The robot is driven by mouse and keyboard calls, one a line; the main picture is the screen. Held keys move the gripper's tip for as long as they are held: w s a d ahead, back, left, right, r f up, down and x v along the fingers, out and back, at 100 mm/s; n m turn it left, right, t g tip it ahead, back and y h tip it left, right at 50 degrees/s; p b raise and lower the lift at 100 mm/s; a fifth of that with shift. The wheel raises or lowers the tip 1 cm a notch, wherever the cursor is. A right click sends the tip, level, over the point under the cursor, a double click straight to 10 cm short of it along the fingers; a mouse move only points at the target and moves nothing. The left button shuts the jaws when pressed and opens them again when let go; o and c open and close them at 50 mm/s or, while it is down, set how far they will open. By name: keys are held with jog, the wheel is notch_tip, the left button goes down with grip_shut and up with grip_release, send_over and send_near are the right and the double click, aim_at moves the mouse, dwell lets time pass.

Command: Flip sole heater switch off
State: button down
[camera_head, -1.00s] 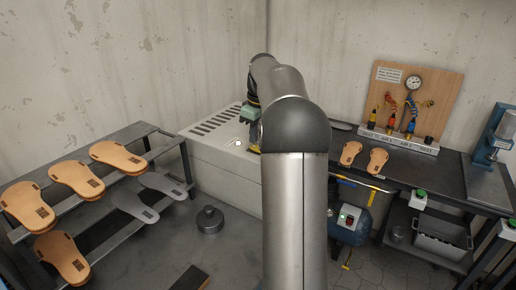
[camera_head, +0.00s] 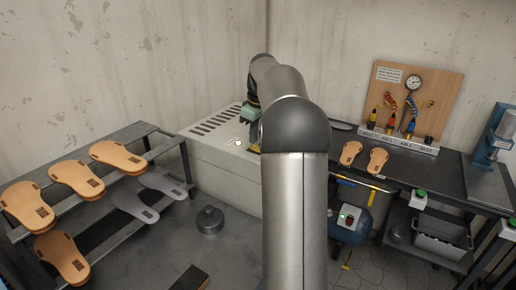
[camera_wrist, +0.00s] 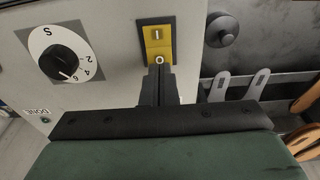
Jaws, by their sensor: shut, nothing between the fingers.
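The sole heater (camera_head: 222,165) is a pale box with slots in its top, standing in the corner in the head view. Its yellow rocker switch (camera_wrist: 158,39) shows in the wrist view, marked I at the far end and O at the near end, in a dark frame. My gripper (camera_wrist: 160,70) is shut and empty, its fingertips at the O end of the switch, touching it or very close. The fingers cover part of that end. Which way the rocker is tilted is hard to tell. In the head view my arm hides most of the gripper and the switch.
A black dial (camera_wrist: 64,55) with numbers sits left of the switch, above a DONE label (camera_wrist: 37,112). A rack with tan soles (camera_head: 76,177) stands at the left. A dark bench (camera_head: 440,170) stands at the right. A round weight (camera_head: 209,219) is on the floor.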

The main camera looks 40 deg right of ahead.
aim_at(254, 146)
jog(key=shift+f+b, duration=0.5)
jog(key=shift+f, duration=0.4)
notch_tip(254, 146, up, 7)
jog(key=p, duration=0.6)
jog(key=shift+r+p, duration=0.15)
jog(key=shift+p, duration=0.25)
dwell(0.4)
jog(key=s+a+f+m+b, duration=0.15)
jog(key=s+a, duration=0.35)
jog(key=a, duration=0.7)
jog(key=s+a+f+b, duration=0.1)
jog(key=s+a+f, duration=0.3)
jog(key=a, duration=0.7)
jog(key=s+a+f+m, duration=0.1)
jog(key=s+a+f, duration=0.3)
jog(key=s, duration=0.5)
jog(key=s+a+f+m+b, duration=0.1)
jog(key=s+a+f, duration=0.4)
jog(key=s, duration=0.4)
jog(key=shift+s+a+g+h, duration=0.25)
jog(key=shift+a+g+h, duration=0.05)
jog(key=shift+a+g, duration=0.1)
